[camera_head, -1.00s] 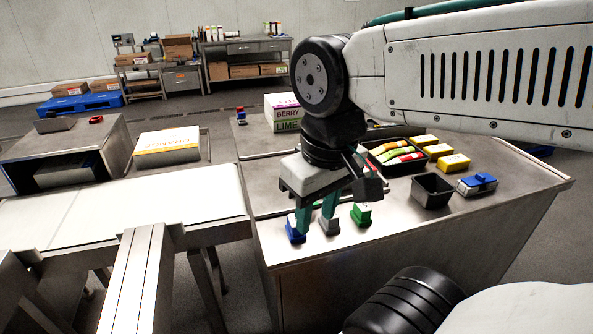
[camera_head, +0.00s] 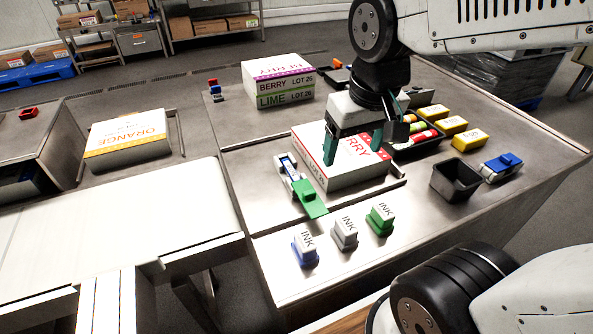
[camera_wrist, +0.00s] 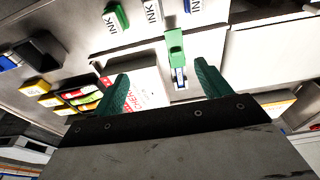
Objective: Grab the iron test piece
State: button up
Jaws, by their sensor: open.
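Several yellow blocks with dark print stand in a row at the right of the steel table: a front one (camera_head: 470,140), a middle one (camera_head: 453,125) and a back one (camera_head: 433,111). They also show at the left of the wrist view (camera_wrist: 37,88). The print is too small to read, so I cannot tell which, if any, is the iron test piece. My gripper (camera_head: 353,148) is open and empty, above the red-and-white CHERRY box (camera_head: 345,178), left of the yellow blocks. Its two green fingers (camera_wrist: 162,82) are spread apart in the wrist view.
Blue, grey and green INK blocks (camera_head: 344,235) stand near the front edge. A green-ended stamp-like tool (camera_head: 310,198) lies beside the CHERRY box. A dark tray (camera_head: 413,148) of coloured packs, an empty black bin (camera_head: 457,182) and a blue-topped device (camera_head: 501,165) are at right. BERRY and LIME boxes (camera_head: 285,84) stand behind.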

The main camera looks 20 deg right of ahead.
jog(key=w+a+f+t, duration=0.1)
jog(key=w+f, duration=0.8)
jog(key=w, duration=0.6)
jog(key=t, duration=0.1)
send_near(288, 164)
jog(key=shift+s+d+f, duration=0.3)
jog(key=shift+d+f, duration=0.05)
jog(key=shift+f, duration=0.05)
jog(key=x, duration=0.8)
jog(key=shift+w+a, duration=0.35)
jog(key=shift+w, duration=0.05)
jog(key=shift+r, duration=0.1)
jog(key=c, duration=1.4)
